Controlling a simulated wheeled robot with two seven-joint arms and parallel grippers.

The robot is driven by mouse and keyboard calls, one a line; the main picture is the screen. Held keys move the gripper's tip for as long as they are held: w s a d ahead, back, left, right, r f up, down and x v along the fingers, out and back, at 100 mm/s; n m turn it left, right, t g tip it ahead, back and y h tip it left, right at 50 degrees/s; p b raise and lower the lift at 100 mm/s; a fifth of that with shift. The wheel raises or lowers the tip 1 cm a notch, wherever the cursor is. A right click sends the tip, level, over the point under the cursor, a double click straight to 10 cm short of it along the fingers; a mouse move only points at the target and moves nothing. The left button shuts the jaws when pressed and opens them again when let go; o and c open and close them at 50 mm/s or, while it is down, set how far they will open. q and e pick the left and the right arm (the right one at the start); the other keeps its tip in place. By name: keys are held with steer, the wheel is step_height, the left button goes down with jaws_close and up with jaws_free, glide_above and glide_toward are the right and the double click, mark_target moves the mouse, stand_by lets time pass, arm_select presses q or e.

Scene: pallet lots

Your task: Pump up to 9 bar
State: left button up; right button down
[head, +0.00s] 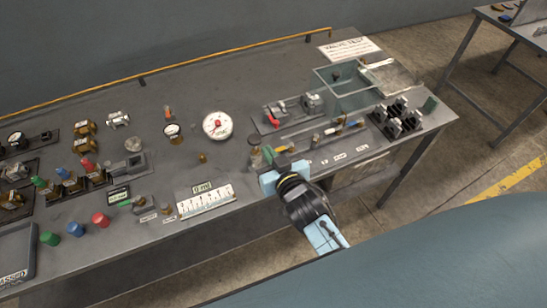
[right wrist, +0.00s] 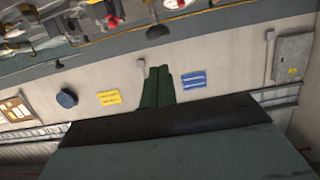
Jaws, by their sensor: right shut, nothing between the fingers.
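My right gripper (head: 268,153) is at the front edge of the bench (head: 330,225), its arm coming in from the lower right. Its green fingers are together and empty; they also show in the right wrist view (right wrist: 157,86). A glass-and-brass piece (head: 255,158) stands just left of the fingers, and a yellow handle (head: 281,149) lies just beyond them; I cannot tell whether the fingers touch either. My left gripper is not in view.
A clear-walled box (head: 350,90) stands at the back right, beside black valve blocks (head: 397,118). A white panel with a display (head: 205,198) lies at the front. Red, blue and green caps (head: 76,229) stand at left. The bench middle is partly free.

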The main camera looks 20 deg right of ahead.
steer(key=shift+v, duration=1.2)
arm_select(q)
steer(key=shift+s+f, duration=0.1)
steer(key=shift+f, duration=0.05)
arm_select(e)
steer(key=shift+d, duration=0.15)
stand_by(0.5)
